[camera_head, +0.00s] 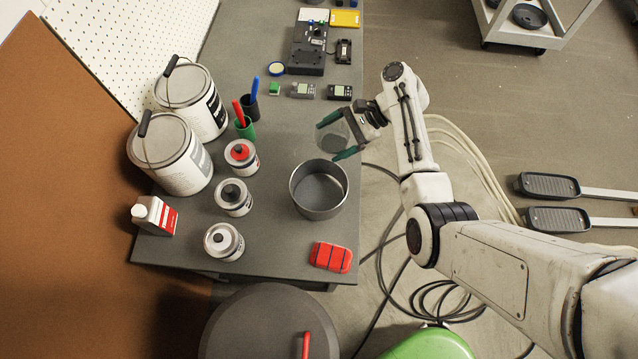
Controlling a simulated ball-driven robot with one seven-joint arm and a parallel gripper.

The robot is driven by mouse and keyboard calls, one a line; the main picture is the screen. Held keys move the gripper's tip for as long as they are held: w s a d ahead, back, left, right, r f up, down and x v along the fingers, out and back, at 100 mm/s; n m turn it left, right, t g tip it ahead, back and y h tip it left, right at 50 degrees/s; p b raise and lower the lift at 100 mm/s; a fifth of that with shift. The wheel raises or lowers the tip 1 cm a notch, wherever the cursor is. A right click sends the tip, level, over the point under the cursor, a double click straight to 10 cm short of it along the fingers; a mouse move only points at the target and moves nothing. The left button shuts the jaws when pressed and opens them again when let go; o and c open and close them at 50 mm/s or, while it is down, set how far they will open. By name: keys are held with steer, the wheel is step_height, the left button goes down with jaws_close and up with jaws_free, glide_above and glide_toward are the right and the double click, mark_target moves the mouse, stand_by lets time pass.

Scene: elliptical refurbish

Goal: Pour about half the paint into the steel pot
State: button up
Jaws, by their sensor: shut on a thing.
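My gripper (330,140) has its teal fingers closed around a clear cup (333,135) with dark grey paint showing in it. The cup is above the right part of the bench, just beyond the pot in the picture. I cannot tell its exact tilt or height. The steel pot (296,200) is round and open and stands upright near the bench's right edge. Its inside looks plain grey; I cannot tell whether paint lies in it.
Two large paint cans (181,167) and several small cans (234,196) stand left of the pot on the grey bench (275,240). A red block (331,257) lies in front of it. Red and blue tools stand in cups behind. Meters and a black device (308,60) lie farther back.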

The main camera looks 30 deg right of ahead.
steer(key=shift+w+d+r+m+g+y+b, duration=0.3)
steer(key=shift+w+d+r+m+y+b, duration=0.1)
steer(key=shift+d+y, duration=0.25)
steer(key=shift+w+f+y+b, duration=0.1)
steer(key=shift+f+y+b, duration=0.25)
steer(key=shift+b, duration=0.1)
steer(key=shift+w+d+m+y+b, duration=0.15)
steer(key=shift+d+m+y+b, duration=0.2)
steer(key=shift+b, duration=0.35)
steer(key=shift+a, duration=0.1)
